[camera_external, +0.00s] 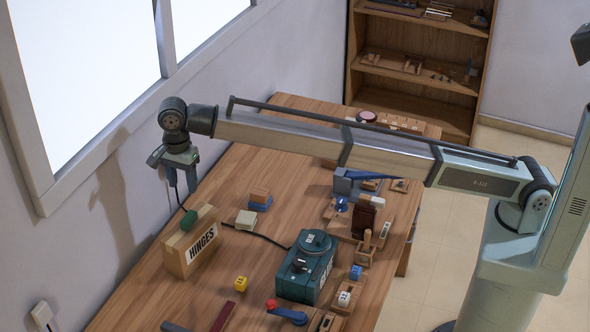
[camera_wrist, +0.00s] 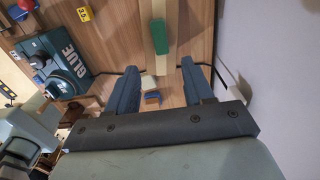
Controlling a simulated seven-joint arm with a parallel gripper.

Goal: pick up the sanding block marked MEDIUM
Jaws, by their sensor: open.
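I cannot read MEDIUM on any block. The candidates are a green block (camera_external: 189,220) lying on top of the HINGES box, a cream block (camera_external: 246,220) on the table, and a brown block (camera_external: 260,195) on a blue one (camera_external: 259,206). In the wrist view the green block (camera_wrist: 159,37) shows beyond my fingertips, and the cream block (camera_wrist: 148,81) and blue block (camera_wrist: 152,98) show lower, between my fingers. My gripper (camera_external: 181,188) is open and empty, pointing down above the green block, apart from it. Its fingers also show in the wrist view (camera_wrist: 159,68).
The HINGES box (camera_external: 178,262) stands near the wall. A teal GLUE machine (camera_external: 296,284) has a dark cable running behind the box. A yellow cube (camera_external: 241,283) and a dark red bar (camera_external: 222,317) lie in front. The wall and window are close on the left.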

